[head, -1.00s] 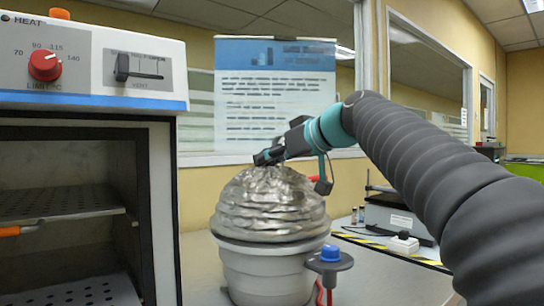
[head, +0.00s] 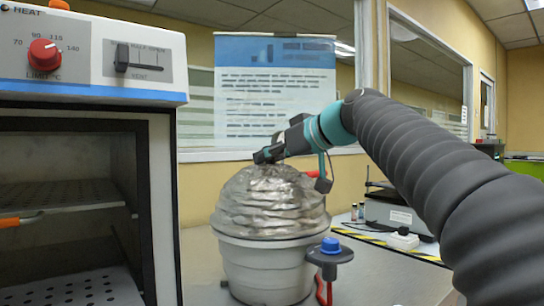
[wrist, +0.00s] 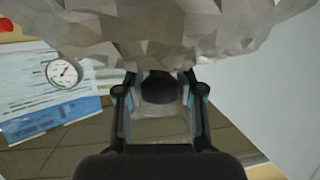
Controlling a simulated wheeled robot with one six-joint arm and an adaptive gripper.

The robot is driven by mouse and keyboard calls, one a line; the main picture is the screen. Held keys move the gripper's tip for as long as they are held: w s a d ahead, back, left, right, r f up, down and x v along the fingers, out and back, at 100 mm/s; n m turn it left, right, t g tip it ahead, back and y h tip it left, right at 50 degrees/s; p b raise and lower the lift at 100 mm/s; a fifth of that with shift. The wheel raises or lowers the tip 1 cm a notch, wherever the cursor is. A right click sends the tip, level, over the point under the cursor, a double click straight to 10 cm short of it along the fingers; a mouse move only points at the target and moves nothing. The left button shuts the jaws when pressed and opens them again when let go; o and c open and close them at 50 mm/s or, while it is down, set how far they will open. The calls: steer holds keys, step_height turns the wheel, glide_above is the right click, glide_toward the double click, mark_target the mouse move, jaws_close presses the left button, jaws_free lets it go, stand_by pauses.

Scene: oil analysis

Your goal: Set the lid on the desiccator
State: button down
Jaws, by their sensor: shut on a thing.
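The desiccator lid (head: 268,203) is a crinkled, silvery-grey dome in the head view. It sits over the grey ribbed desiccator bowl (head: 265,268), roughly level, with its lower edge at the bowl's rim. I cannot tell whether a thin gap is left between them. My gripper (head: 264,156) is at the top of the lid, coming in from the upper right. In the wrist view my gripper (wrist: 160,92) is shut on the dark knob (wrist: 158,86) of the lid, and the faceted lid surface (wrist: 165,28) fills the top. The knob is mostly hidden in the head view.
An oven (head: 92,97) with an open chamber stands close on the left. A blue-capped fitting (head: 330,246) with red tubing sits at the bowl's right. A grey instrument (head: 398,216) and small bottles are behind right. Bench at front right (head: 385,285) is clear.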

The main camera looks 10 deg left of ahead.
steer(key=shift+f, duration=0.1)
steer(key=c, duration=0.6)
jaws_free()
steer(key=shift+c, duration=0.2)
steer(key=shift+f, duration=0.1)
